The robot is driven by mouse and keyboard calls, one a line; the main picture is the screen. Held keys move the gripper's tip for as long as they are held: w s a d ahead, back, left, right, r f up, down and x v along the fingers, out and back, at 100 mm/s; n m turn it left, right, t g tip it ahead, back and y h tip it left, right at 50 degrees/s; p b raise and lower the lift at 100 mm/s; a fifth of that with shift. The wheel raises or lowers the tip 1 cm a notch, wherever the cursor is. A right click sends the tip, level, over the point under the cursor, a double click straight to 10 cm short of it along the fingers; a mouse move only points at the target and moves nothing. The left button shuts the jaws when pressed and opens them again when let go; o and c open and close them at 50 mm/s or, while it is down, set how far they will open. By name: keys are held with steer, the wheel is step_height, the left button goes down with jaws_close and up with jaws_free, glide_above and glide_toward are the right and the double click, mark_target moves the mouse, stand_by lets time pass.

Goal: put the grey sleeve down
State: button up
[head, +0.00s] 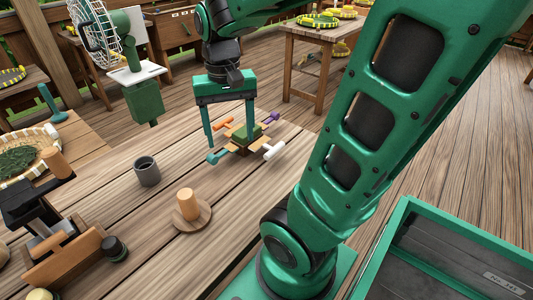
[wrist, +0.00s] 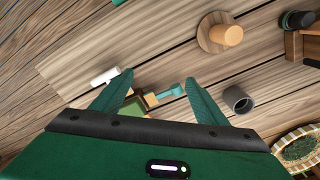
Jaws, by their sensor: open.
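The grey sleeve (head: 147,171) is a short hollow cylinder standing upright on the wooden table, open end up. It also shows in the wrist view (wrist: 238,99), to the right of my fingers. My gripper (head: 230,138) is open, with its green fingers pointing down and nothing seen held between them. It is to the right of the sleeve and apart from it, by a small stand with coloured handles (head: 241,138). In the wrist view my fingers (wrist: 158,80) partly cover that stand.
A wooden peg on a round base (head: 188,206) stands near the sleeve. A dark round knob (head: 114,248) and a wooden block device (head: 65,255) are at the lower left. A woven basket (head: 52,131) with green leaves lies at the left. Bare planks surround the sleeve.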

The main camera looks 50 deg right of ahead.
steer(key=s+d+f, duration=0.2)
steer(key=s+f, duration=0.1)
steer(key=s, duration=0.8)
steer(key=shift+d+n, duration=0.3)
stand_by(0.4)
